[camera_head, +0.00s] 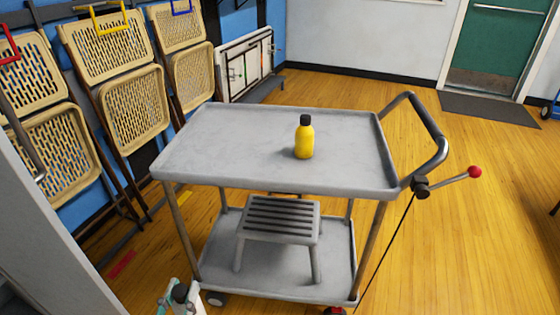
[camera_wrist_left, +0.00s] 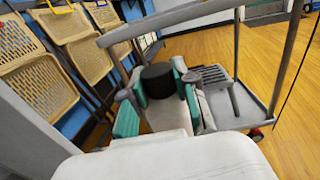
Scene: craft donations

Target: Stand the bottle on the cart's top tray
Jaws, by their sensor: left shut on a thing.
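My left gripper (camera_head: 181,296) is at the bottom edge of the head view, in front of the cart and below its top tray. It is shut on a bottle with a black cap (camera_wrist_left: 158,80). In the left wrist view the bottle's pale body (camera_wrist_left: 166,115) shows between the green finger pads; much of it is hidden. The cart's grey top tray (camera_head: 230,150) is broad and flat with a raised rim. A yellow bottle (camera_head: 304,140) with a black cap stands upright on this tray, right of its middle. My right gripper is not in view.
A grey step stool (camera_head: 282,216) stands on the cart's lower tray (camera_head: 262,275). The cart's handle (camera_head: 437,150) and a red-knobbed lever (camera_head: 474,172) are at right. Folded chairs (camera_head: 133,105) lean along the left wall. The top tray is clear around the yellow bottle.

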